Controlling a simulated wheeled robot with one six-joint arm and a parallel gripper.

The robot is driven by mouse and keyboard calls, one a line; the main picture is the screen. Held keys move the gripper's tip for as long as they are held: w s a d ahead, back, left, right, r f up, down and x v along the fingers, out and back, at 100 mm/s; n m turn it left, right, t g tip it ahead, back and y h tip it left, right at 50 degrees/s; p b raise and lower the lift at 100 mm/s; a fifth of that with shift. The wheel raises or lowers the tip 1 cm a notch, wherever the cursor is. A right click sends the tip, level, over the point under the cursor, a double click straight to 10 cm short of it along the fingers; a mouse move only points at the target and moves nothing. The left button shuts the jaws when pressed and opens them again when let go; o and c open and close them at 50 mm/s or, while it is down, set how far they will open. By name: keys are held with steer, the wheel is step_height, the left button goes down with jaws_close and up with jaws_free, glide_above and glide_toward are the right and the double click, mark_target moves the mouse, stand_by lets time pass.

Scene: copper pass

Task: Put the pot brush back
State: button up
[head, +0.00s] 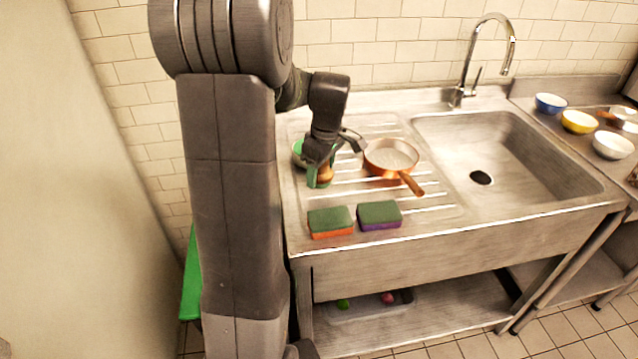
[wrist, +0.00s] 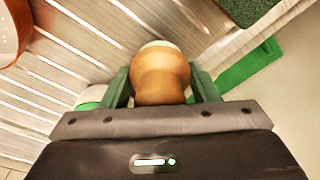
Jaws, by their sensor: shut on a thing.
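The pot brush (wrist: 160,72) shows in the wrist view as a rounded wooden body with a pale top. My gripper (wrist: 161,88) is shut on it, one green finger on each side. In the head view my gripper (head: 321,174) is over the left part of the sink's ribbed drainboard (head: 435,212), with a bit of the brown brush (head: 326,172) between its fingers. The brush's bristles are hidden, and I cannot tell whether it touches the drainboard. A green-rimmed round thing (head: 298,147) is partly hidden behind my gripper.
A copper pan (head: 388,158) stands just right of my gripper. Two green-topped sponges, one orange below (head: 331,222) and one purple below (head: 379,215), lie near the front edge. The sink basin (head: 520,150) is empty. Several bowls (head: 579,121) stand on the right counter.

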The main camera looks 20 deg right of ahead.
mark_target(320, 182)
steer(key=shift+f, duration=1.85)
steer(key=shift+f, duration=0.1)
steer(key=o, duration=1)
steer(key=shift+o, duration=0.2)
steer(key=r, duration=0.8)
steer(key=s+r, duration=0.1)
steer(key=r, duration=0.3)
steer(key=shift+s+d+r, duration=0.1)
steer(key=shift+d, duration=0.25)
